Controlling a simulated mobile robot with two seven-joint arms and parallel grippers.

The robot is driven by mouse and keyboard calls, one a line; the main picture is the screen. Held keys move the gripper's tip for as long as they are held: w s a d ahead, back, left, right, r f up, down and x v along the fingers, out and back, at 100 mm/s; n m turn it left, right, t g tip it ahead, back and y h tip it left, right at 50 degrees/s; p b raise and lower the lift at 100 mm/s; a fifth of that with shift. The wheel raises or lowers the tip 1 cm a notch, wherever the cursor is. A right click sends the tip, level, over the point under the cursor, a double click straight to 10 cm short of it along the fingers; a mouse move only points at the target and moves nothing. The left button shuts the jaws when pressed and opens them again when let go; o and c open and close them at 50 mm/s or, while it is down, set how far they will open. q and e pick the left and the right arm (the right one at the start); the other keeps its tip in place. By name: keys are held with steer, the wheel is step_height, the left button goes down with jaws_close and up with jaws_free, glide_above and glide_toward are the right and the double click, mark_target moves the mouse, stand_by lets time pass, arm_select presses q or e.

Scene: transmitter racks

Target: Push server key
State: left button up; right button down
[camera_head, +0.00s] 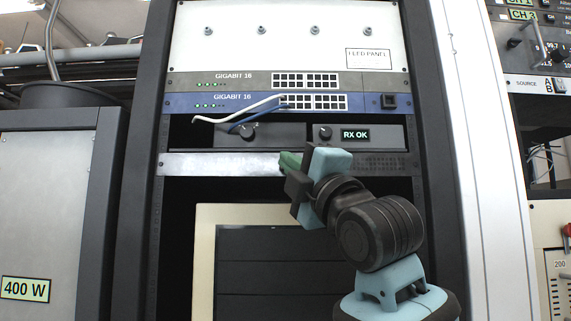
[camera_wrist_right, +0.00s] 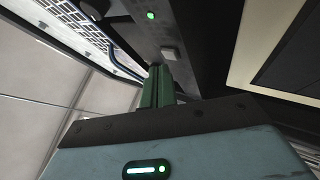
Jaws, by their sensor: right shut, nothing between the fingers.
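The silver-grey server panel (camera_head: 215,164) runs across the rack below the RX OK unit. In the head view the key is not visible, likely behind my gripper. My left gripper is not in view.
Above are the RX OK unit (camera_head: 388,135), the blue GIGABIT 16 switch (camera_head: 180,103) with a black square button (camera_head: 388,101), and loose white and blue cables (camera_head: 235,114). A beige-framed unit (camera_head: 205,260) sits below. Rack posts (camera_head: 137,160) stand at the sides.

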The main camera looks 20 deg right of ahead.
steer(key=s+a, duration=0.1)
steer(key=s, duration=0.4)
steer(key=shift+s+a, duration=0.35)
steer(key=shift+s, duration=0.05)
stand_by(0.4)
